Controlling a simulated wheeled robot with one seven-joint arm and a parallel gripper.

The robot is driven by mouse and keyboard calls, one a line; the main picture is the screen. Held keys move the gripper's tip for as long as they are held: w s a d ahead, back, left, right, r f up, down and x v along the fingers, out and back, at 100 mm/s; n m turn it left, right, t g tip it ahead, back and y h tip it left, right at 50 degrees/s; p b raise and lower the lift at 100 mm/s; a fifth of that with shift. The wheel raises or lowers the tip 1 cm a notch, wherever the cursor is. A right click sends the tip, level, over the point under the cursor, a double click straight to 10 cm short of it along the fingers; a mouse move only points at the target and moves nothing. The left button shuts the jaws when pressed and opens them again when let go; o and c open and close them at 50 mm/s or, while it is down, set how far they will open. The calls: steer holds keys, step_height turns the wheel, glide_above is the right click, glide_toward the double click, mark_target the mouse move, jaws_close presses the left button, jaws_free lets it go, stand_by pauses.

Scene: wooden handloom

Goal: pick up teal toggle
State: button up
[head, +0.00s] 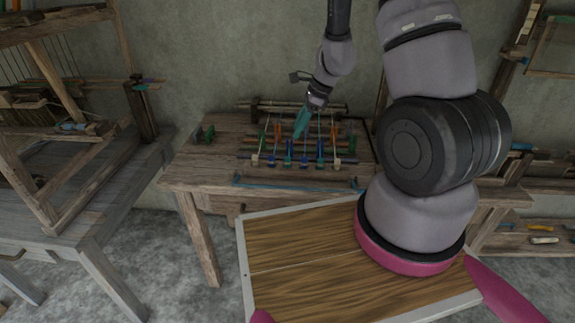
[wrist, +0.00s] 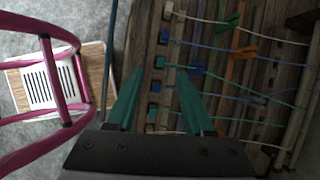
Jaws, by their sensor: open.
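A row of small toggles stands along the loom's front bar, each with a thread running back. One teal toggle (head: 288,158) is third from the left in the head view. In the wrist view this teal toggle (wrist: 160,62) shows between and just beyond my fingertips. A second teal toggle (head: 320,158) is further right; it also shows in the wrist view (wrist: 154,108), between my fingers. My gripper (head: 298,134), with green-teal fingers, points down above the row. In the wrist view my gripper (wrist: 159,72) is open, with nothing gripped. Its height above the toggles is hard to tell.
Blue toggles (wrist: 164,36) and a cream toggle (wrist: 168,10) stand close beside the teal ones. An orange clip (wrist: 246,51) and a green clip (wrist: 229,22) sit among the threads behind. A blue rod (head: 295,187) lies along the table's front.

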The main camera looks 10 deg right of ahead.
steer(key=m, duration=0.1)
glide_above(288, 158)
steer(key=s+d, duration=0.1)
steer(key=d, duration=0.1)
step_height(288, 158, down, 8)
steer(key=shift+r, duration=0.2)
steer(key=shift+w+x, duration=0.15)
steer(key=shift+x, duration=1.3)
steer(key=shift+w+x, duration=0.15)
steer(key=shift+x, duration=1.35)
steer(key=shift+d, duration=0.15)
jaws_close()
